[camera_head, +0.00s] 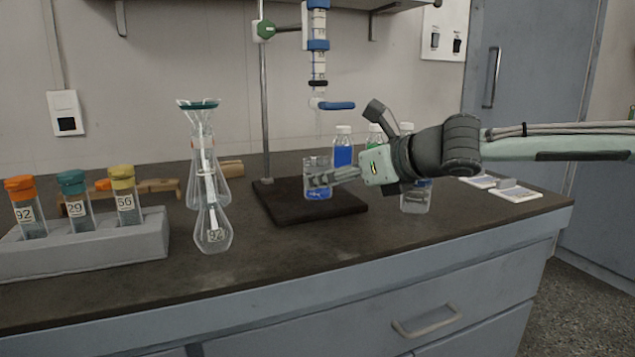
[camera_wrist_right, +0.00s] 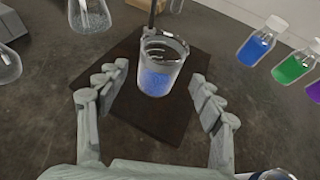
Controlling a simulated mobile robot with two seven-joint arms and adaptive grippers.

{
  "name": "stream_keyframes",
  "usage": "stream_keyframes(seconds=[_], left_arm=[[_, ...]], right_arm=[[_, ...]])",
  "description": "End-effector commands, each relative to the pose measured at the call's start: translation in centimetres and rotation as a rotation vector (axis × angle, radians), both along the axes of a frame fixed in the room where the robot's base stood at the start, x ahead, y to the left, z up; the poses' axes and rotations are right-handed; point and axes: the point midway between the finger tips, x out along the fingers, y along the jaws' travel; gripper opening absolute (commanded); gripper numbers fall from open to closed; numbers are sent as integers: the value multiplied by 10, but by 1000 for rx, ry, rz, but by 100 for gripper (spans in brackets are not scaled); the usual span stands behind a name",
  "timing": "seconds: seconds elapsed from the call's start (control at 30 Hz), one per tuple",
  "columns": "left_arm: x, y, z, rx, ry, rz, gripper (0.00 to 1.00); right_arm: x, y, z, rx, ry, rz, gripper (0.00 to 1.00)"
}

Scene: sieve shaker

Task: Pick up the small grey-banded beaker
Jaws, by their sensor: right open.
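A clear beaker (camera_head: 313,165) holding something blue stands upright on the dark stand base; it also shows in the wrist view (camera_wrist_right: 158,75). I cannot make out a grey band on it for certain. My right gripper (camera_head: 322,178) comes in from the right at the beaker's height. In the wrist view its fingers (camera_wrist_right: 152,84) are spread, one on each side of the beaker, with gaps visible. A second clear beaker (camera_head: 416,199) stands to the right, partly hidden behind my right wrist. My left gripper is not in view.
The stand base (camera_head: 290,208) carries a rod and a burette (camera_head: 318,60) above the beaker. Capped bottles (camera_head: 343,146) stand behind. Glass flasks (camera_head: 213,228) and a tube rack (camera_head: 90,248) are left. The bench front is clear.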

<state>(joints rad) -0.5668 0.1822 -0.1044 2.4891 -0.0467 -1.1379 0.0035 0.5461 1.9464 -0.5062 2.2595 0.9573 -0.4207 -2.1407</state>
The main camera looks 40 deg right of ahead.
Motion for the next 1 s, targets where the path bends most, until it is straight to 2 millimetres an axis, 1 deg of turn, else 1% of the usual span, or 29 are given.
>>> stream_keyframes(seconds=[0.03, 0.17, 0.3, 0.47, 0.7, 0.73, 0.77, 1.0], left_arm=[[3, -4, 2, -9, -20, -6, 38], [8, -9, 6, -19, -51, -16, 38], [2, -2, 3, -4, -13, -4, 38], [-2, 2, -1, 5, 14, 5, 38], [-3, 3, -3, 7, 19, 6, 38], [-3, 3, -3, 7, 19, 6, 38], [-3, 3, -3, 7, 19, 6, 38], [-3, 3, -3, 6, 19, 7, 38]], right_arm=[[6, 3, -5, 8, 0, 3, 67], [20, 6, -12, 9, 1, 3, 67], [32, 7, -15, 7, -1, 1, 67], [39, 7, -18, 2, -1, 0, 67], [40, 7, -19, 1, 0, 0, 67], [40, 7, -19, 1, 0, 0, 66], [40, 7, -19, 1, 0, 0, 62], [40, 7, -19, 1, 0, 0, 32]])
